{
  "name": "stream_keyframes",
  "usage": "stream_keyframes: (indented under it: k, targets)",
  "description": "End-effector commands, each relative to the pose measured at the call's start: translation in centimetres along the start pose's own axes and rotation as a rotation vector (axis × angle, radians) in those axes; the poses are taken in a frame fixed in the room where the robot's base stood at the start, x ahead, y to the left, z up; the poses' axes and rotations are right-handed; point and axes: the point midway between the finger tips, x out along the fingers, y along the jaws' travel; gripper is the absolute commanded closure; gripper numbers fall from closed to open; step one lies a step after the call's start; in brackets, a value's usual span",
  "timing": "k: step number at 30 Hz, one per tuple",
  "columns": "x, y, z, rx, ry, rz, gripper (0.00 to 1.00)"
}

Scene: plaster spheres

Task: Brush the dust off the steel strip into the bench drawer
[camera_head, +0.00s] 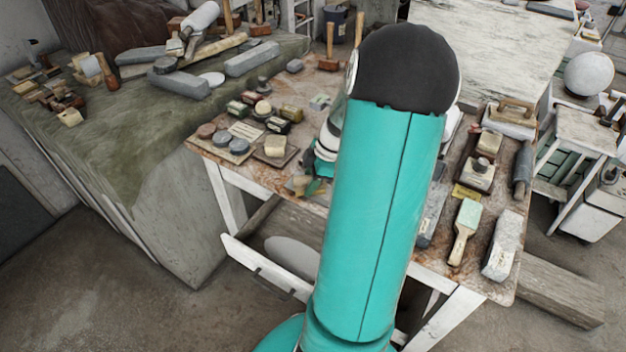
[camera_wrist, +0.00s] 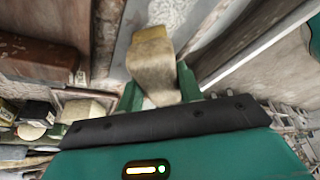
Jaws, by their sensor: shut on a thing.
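My gripper (camera_wrist: 158,90) has its green fingers on either side of a pale tan, block-shaped brush (camera_wrist: 153,68) with a yellowish far end. Beyond the brush in the wrist view is a grey steel strip (camera_wrist: 125,42) with a whitish, speckled dust patch (camera_wrist: 172,14). I cannot tell whether the brush touches the strip. In the head view my arm hides the strip and most of my gripper. The bench drawer (camera_head: 264,268) is pulled open at the front left of the bench, with a pale rounded thing inside.
The bench (camera_head: 335,84) is crowded. Left of my arm are small tins and blocks (camera_head: 275,145). Right of it lie another brush (camera_head: 465,232), a pale block (camera_head: 502,245) and a wooden float (camera_head: 511,117). A stone-like block (camera_head: 185,230) stands left of the bench. Bare floor is at lower left.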

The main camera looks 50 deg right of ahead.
Motion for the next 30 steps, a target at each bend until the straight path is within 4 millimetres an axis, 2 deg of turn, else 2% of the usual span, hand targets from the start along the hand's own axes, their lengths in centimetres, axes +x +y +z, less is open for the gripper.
stream_keyframes:
  k: [30]
  targets:
    - [-1.8, 0.0, 4.1, -0.001, 0.0, -0.001, 0.82]
